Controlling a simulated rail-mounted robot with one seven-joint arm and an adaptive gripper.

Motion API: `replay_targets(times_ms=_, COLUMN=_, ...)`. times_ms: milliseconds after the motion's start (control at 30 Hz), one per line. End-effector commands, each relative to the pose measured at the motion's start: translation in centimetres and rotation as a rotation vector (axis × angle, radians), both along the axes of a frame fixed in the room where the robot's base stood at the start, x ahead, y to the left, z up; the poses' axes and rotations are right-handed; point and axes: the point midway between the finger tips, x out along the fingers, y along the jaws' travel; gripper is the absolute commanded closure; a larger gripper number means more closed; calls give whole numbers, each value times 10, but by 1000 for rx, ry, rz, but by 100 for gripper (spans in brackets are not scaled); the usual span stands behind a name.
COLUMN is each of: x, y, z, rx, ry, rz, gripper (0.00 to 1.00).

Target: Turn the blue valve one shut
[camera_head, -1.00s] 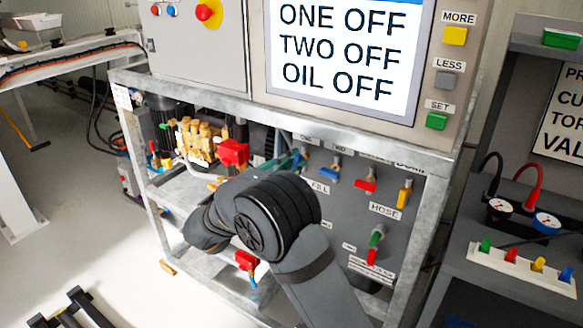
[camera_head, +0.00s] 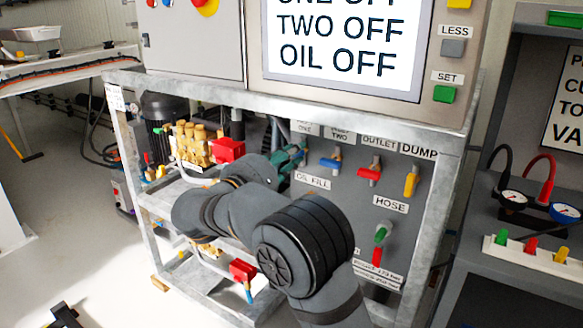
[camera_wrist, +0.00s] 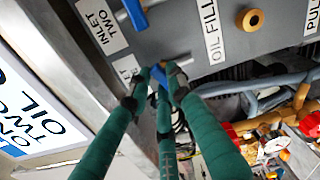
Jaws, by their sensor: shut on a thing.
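The blue valve one (camera_wrist: 158,75) sits on the grey panel beside a partly hidden label. In the wrist view only a small blue part and a brass-coloured bit of it show between my fingertips. My gripper (camera_wrist: 157,85) has teal fingers and is shut around its handle. In the head view my gripper (camera_head: 297,158) is at the upper left of the panel, under the partly cut label ending in "ONE", and hides most of the valve. The handle's exact angle is hard to tell. The screen (camera_head: 345,45) reads "TWO OFF, OIL OFF"; its top line is cut.
Blue valve two (camera_head: 330,164) is close on the right, with the red outlet valve (camera_head: 369,173) and yellow dump valve (camera_head: 411,182) beyond. Green (camera_head: 380,235) and red handles are lower. The metal frame (camera_head: 290,108) runs above the panel. Brass pump parts (camera_head: 192,142) stand left.

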Motion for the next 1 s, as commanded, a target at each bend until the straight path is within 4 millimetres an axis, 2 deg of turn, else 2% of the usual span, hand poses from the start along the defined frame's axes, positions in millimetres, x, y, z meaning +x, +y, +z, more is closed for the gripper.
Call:
replay_targets(times_ms=33, x=-1, y=0, z=-7, rx=36, ry=-21, rz=0, gripper=100)
replay_targets(times_ms=500, x=-1, y=-2, z=-4, rx=278, ry=-163, rz=0, gripper=100)
replay_targets(times_ms=1000, x=-2, y=-1, z=-2, rx=327, ry=-190, rz=-1, gripper=100)
